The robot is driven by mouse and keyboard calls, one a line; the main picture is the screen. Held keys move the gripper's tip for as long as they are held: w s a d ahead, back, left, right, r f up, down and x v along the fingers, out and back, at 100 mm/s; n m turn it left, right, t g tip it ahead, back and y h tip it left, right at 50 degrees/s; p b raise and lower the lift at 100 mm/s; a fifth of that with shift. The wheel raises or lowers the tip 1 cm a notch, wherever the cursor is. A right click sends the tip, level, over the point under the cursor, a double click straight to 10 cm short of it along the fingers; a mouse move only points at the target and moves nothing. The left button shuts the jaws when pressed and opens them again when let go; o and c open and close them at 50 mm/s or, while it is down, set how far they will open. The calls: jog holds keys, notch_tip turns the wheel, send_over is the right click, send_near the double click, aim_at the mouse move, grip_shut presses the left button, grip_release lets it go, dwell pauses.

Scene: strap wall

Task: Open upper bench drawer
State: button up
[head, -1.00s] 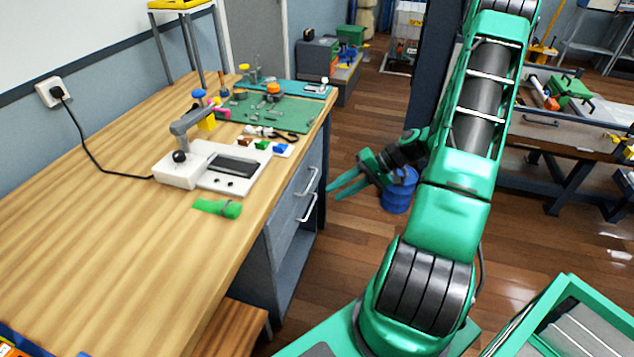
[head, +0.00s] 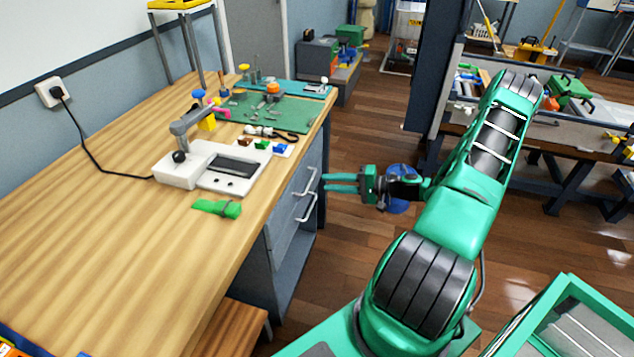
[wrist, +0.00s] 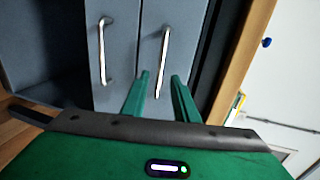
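The workbench (head: 110,235) has a wooden top and grey-blue drawer fronts facing my arm. The upper drawer (wrist: 186,35) looks shut, with a pale bar handle (wrist: 162,55); this handle also shows in the head view (head: 305,182). The lower drawer's handle (wrist: 101,50) is left of it in the tilted wrist view and below it in the head view (head: 307,208). My gripper (head: 325,182) is open and empty, its green fingers pointing at the drawer fronts. In the wrist view the fingertips (wrist: 160,75) lie on either side of the upper handle's line, seemingly just short of it.
A blue drum (head: 398,205) stands on the floor behind my gripper. An open shelf space (wrist: 35,50) is below the drawers.

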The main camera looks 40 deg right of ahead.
jog(key=x, duration=0.6)
